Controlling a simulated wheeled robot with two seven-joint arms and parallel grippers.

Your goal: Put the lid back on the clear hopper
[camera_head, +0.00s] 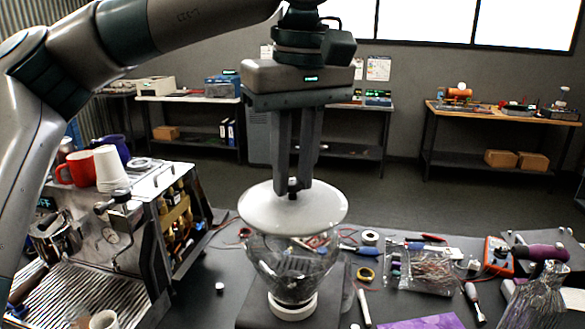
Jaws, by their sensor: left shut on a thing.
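The clear hopper (293,270) is a transparent bowl on a white base ring, standing at the front middle of the dark bench. The white round lid (262,211) with a small dark knob sits at the hopper's top. I cannot tell whether it is seated on the rim or held just above it. My left gripper (294,187) points straight down over the lid, its two grey fingers shut on the knob. My right gripper is not in view.
An espresso machine (125,225) with cups on top stands close on the left. Tools, tape rolls, a bag of wires (428,270) and an orange multimeter (498,255) lie to the right.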

